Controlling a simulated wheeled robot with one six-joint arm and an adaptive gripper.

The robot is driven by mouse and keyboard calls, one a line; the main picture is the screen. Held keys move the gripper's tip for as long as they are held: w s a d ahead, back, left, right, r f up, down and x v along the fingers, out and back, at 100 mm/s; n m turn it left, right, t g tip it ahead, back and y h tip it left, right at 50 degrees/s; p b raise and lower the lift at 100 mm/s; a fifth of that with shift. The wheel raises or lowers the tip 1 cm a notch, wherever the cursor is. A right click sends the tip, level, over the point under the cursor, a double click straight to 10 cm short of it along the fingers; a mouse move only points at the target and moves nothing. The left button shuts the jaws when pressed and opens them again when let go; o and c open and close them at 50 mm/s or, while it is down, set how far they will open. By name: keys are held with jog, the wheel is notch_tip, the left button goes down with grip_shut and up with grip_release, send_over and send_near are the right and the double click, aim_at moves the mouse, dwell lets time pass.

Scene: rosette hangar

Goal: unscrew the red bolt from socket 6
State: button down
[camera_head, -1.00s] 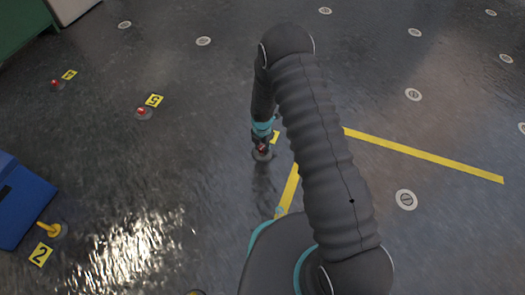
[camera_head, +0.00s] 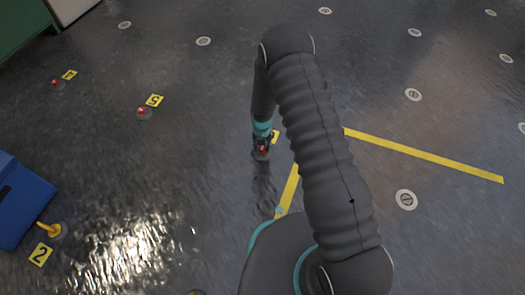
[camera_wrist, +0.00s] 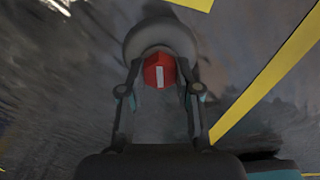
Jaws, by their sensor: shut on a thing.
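The red bolt (camera_wrist: 160,71) shows in the wrist view as a red hexagonal head with a white bar on it. It sits at the grey round socket (camera_wrist: 163,35) in the floor. My gripper (camera_wrist: 160,82) has a finger on either side of the head and is shut on it. In the head view the red bolt (camera_head: 262,150) is a small red spot at the end of my arm, and my gripper (camera_head: 262,143) points down over it. A yellow number plate (camera_head: 275,136) beside it is mostly hidden by my arm, so its number cannot be read.
Two other red bolts stand at the left, one by plate 5 (camera_head: 155,100) and one by another plate (camera_head: 70,74). A yellow bolt (camera_head: 50,230) stands by plate 2 (camera_head: 40,254), close to a blue box (camera_head: 22,205). Yellow floor lines (camera_head: 425,157) run to the right.

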jog(key=shift+r+n+p, duration=0.15)
jog(key=shift+n+p, duration=0.15)
jog(key=shift+n, duration=0.7)
jog(key=shift+p, duration=0.85)
jog(key=p, duration=0.5)
jog(key=shift+w+r+n, duration=0.1)
jog(key=shift+w+n, duration=0.05)
jog(key=shift+n, duration=0.15)
jog(key=shift+p, duration=1)
jog(key=shift+f+p, duration=0.2)
jog(key=shift+p, duration=0.35)
jog(key=c, duration=0.7)
grip_release()
